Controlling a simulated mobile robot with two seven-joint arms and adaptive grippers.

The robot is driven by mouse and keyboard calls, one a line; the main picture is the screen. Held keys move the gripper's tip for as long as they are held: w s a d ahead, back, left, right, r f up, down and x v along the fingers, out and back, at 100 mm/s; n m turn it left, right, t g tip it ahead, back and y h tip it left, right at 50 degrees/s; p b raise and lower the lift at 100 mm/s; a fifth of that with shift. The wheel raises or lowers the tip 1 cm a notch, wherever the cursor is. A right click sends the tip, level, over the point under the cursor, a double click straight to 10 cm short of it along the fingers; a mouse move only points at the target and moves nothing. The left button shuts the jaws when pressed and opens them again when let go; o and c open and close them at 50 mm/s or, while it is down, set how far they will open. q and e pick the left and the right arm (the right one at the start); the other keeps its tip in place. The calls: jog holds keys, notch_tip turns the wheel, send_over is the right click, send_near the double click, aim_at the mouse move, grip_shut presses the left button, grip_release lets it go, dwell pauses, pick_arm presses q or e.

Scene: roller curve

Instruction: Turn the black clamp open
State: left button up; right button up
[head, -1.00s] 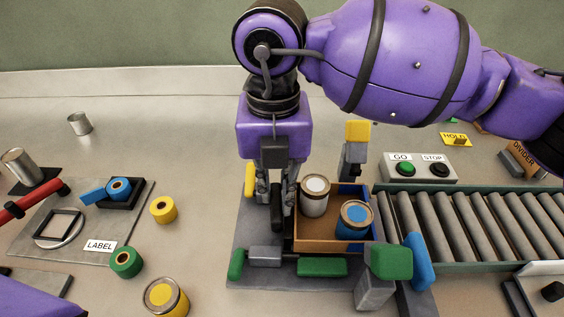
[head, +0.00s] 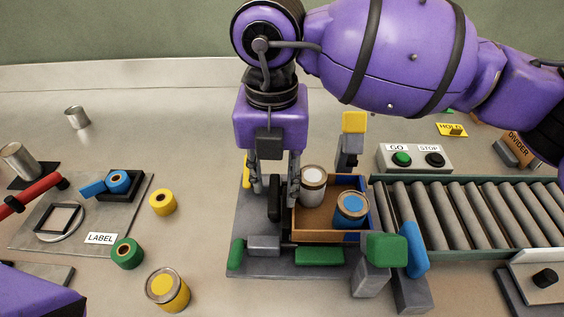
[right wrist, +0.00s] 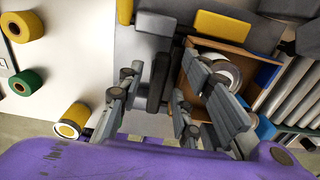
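The black clamp (head: 274,198) stands as an upright black bar at the left side of a wooden box (head: 318,237) on a grey fixture plate. My right gripper (head: 275,188) reaches down over it from above, with one finger on each side. In the right wrist view the black clamp (right wrist: 160,82) lies between the spread fingers of the right gripper (right wrist: 166,92), with gaps visible on both sides. The right finger is close to the box and the white-topped can (head: 313,184). Purple at the bottom left of the head view is my left arm; its gripper is out of frame.
A roller conveyor (head: 460,217) runs off right, below the GO/STOP panel (head: 419,158). Rolls and cans lie left.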

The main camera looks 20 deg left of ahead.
aim_at(275, 184)
notch_tip(275, 184, up, 12)
dwell(0.6)
dwell(0.7)
